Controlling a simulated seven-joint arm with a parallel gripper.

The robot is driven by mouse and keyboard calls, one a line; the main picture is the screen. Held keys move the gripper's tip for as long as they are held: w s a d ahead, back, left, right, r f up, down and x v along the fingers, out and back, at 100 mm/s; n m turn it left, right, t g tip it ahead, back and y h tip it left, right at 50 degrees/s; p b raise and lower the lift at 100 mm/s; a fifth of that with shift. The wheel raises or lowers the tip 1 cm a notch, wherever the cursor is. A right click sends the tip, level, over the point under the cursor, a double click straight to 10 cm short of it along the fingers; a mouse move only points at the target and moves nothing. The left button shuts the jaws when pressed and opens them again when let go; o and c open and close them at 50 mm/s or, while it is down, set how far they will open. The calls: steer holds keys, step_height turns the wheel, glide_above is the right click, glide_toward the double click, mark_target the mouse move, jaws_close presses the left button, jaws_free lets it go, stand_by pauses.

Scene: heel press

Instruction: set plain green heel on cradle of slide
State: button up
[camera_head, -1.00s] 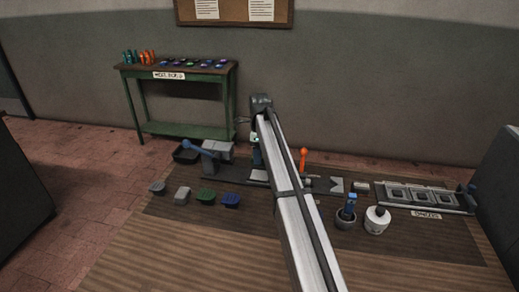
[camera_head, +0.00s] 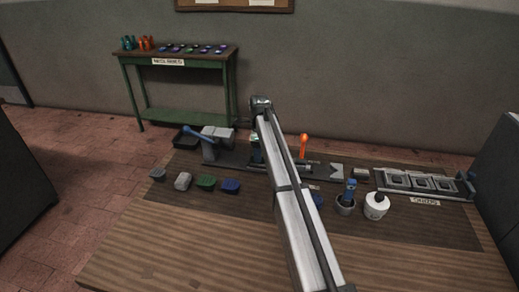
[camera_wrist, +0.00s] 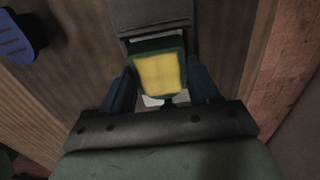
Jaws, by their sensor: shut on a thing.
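My gripper (camera_wrist: 162,85) shows in the wrist view with two blue fingers, shut on a green block with a yellow square face, the green heel (camera_wrist: 159,76). Pale edges of something show just below the heel, between the fingers. I cannot tell whether the heel touches it. A grey block (camera_wrist: 150,14) lies directly beyond the heel. Another green heel (camera_head: 205,182) lies on the bench.
A blue heel (camera_head: 231,186) and two grey ones lie left of my arm. A blue-handled press (camera_head: 212,146) stands behind them. An orange lever (camera_head: 304,146) rises behind the rail. A dark cup (camera_head: 346,206), a white pot (camera_head: 376,207) and a grey rack (camera_head: 420,184) stand right. The front bench is clear.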

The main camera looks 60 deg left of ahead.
steer(key=shift+f, duration=0.6)
stand_by(1.0)
steer(key=o, duration=1.4)
steer(key=shift+c, duration=0.2)
step_height(320, 180, up, 14)
steer(key=shift+w+f, duration=0.1)
